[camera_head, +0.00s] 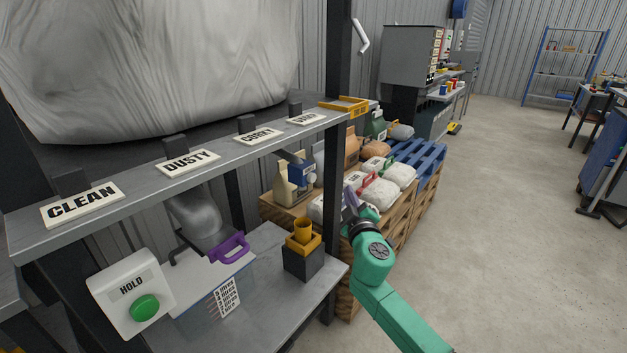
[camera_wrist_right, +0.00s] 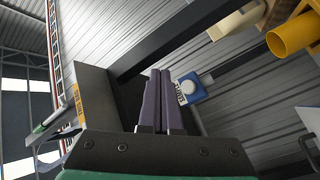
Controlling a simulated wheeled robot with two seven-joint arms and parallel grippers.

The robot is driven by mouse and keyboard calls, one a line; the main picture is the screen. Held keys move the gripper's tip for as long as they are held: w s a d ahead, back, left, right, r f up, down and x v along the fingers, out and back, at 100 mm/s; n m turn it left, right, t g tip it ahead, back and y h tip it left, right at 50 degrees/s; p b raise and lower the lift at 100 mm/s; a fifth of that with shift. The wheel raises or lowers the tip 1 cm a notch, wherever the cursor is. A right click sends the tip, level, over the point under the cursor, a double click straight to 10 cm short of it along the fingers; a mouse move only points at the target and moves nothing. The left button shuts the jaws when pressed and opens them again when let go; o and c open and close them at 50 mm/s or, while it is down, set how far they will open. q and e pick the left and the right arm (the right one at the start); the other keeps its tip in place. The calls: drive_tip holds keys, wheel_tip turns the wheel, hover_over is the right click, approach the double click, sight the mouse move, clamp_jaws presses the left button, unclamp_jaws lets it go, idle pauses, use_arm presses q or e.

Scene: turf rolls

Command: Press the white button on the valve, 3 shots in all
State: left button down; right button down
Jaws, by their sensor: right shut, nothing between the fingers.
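The valve is a small blue box (camera_head: 302,173) under the shelf edge, left of my right gripper in the head view. In the right wrist view the blue valve (camera_wrist_right: 201,92) shows its round white button (camera_wrist_right: 188,87) and a white printed label beside it. My right gripper (camera_head: 350,196) has purple fingers, which are together with nothing between them. In the wrist view the fingertips (camera_wrist_right: 158,74) stand just left of the valve, and I see no contact with the button. My left gripper is not in view.
A yellow cup (camera_head: 303,230) stands on a dark block on the lower shelf. Bags (camera_head: 383,193) lie on pallets behind my right arm. The right floor is open.

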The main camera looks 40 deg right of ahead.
sight(312, 178)
drive_tip(key=w+a+b, duration=0.1)
drive_tip(key=w+a, duration=0.1)
drive_tip(key=w, duration=0.6)
drive_tip(key=shift+a, duration=0.2)
idle(1.7)
drive_tip(key=shift+w+a+b, duration=0.1)
drive_tip(key=shift+w+b, duration=0.25)
drive_tip(key=shift+w, duration=0.05)
drive_tip(key=shift+w+a+b, duration=0.15)
drive_tip(key=shift+w+b, duration=0.15)
drive_tip(key=shift+w, duration=0.2)
idle(0.6)
drive_tip(key=shift+s, duration=0.1)
idle(0.5)
drive_tip(key=shift+s+d, duration=0.25)
drive_tip(key=shift+s, duration=0.55)
